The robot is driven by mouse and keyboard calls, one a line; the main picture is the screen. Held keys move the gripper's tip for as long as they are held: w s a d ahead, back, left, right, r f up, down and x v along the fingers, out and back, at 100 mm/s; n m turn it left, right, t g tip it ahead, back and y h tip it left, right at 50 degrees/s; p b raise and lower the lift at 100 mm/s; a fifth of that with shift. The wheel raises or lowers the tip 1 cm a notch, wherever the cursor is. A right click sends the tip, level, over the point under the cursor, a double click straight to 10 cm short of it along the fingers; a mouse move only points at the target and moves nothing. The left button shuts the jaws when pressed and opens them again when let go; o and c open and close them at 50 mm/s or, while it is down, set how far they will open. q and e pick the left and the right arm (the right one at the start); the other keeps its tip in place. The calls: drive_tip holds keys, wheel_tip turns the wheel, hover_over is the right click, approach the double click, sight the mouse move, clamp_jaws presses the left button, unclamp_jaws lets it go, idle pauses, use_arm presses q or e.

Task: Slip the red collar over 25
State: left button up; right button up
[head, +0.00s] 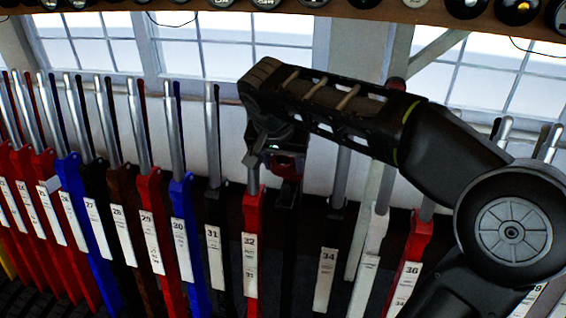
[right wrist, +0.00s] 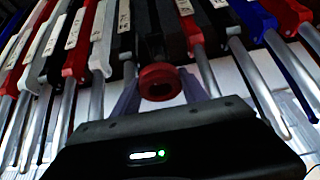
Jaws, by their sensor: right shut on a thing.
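The red collar (head: 284,163) is a short ring held in my right gripper (head: 272,158), partly hidden by it. A black lever top (head: 288,194) is just below the collar, right of lever 32 (head: 253,200); I cannot tell whether the collar is around that lever. Lever 25 (head: 46,166) appears to be the red one at far left, just left of a blue lever, its silver handle upright. My left gripper is not in view.
A close row of levers with silver handles runs across, including lever 30 (head: 183,198), lever 31 (head: 214,205) and lever 34 (head: 332,228). A shelf (head: 300,8) with round instruments crosses the top. Windows (head: 280,50) are behind. Free space lies above the left handles.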

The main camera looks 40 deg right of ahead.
sight(286, 186)
idle(0.3)
drive_tip(key=shift+w+d+f+b, duration=0.2)
drive_tip(key=shift+w+d+f, duration=0.2)
drive_tip(key=shift+f, duration=0.2)
drive_tip(key=shift+w+d+f+b, duration=0.25)
drive_tip(key=shift+d+f, duration=0.1)
drive_tip(key=shift+f, duration=0.2)
drive_tip(key=shift+w+d+f+b, duration=0.15)
drive_tip(key=shift+w+d+f, duration=0.25)
drive_tip(key=shift+f, duration=0.2)
drive_tip(key=shift+s, duration=0.1)
drive_tip(key=shift+f+b, duration=2.45)
drive_tip(key=shift+b, duration=0.1)
drive_tip(key=shift+f+b, duration=0.9)
drive_tip(key=shift+f, duration=0.05)
